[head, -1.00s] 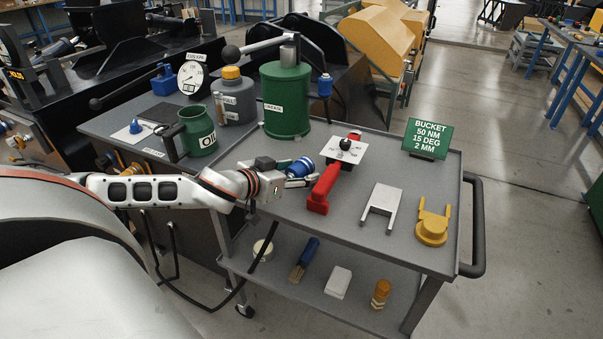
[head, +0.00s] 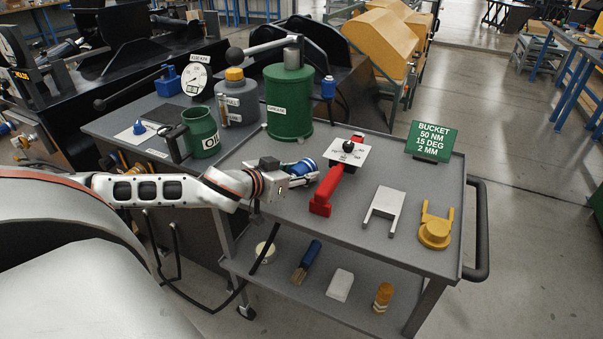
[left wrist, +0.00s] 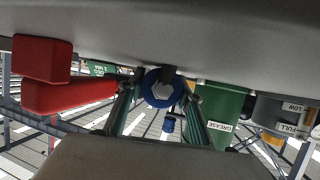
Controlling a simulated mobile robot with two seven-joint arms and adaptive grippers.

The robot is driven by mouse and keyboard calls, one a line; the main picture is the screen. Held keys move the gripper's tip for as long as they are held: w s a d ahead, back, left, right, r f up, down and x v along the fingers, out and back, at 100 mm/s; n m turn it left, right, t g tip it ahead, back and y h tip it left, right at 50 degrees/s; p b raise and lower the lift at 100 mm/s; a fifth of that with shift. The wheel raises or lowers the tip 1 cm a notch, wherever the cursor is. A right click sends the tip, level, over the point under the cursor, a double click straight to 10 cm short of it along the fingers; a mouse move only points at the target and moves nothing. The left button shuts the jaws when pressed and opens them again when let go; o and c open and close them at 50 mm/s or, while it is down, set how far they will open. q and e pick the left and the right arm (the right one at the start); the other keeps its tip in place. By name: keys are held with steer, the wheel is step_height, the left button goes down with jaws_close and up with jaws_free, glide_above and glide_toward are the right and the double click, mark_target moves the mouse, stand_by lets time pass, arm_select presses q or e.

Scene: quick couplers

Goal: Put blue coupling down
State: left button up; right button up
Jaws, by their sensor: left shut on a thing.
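The blue coupling (head: 304,168) is a blue ring-like part with a pale middle. My left gripper (head: 308,174) is shut on it, above or at the left part of the cart's top, beside the red-handled tool. In the left wrist view the coupling (left wrist: 161,90) sits between the two fingers (left wrist: 158,108), close to a grey surface. I cannot tell whether the coupling touches the cart top. My right gripper is in neither view.
The grey cart top (head: 275,230) holds a red tool (head: 328,192), a silver fork (head: 384,208), a yellow part (head: 435,228) and a green sign (head: 433,140). A green grease drum (head: 289,105) and an oil jug (head: 202,130) stand behind. The cart's front left is clear.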

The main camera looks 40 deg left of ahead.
arm_select(q)
step_height(320, 180, up, 13)
steer(key=p, duration=0.4)
step_height(320, 180, up, 7)
steer(key=p, duration=0.2)
glide_above(302, 165)
steer(key=s+d+r, duration=0.2)
steer(key=d, duration=0.7)
steer(key=s+d+r+p, duration=0.1)
steer(key=s+d+r, duration=0.1)
steer(key=d, duration=0.6)
steer(key=shift+d+p, duration=0.3)
steer(key=shift+d, duration=0.1)
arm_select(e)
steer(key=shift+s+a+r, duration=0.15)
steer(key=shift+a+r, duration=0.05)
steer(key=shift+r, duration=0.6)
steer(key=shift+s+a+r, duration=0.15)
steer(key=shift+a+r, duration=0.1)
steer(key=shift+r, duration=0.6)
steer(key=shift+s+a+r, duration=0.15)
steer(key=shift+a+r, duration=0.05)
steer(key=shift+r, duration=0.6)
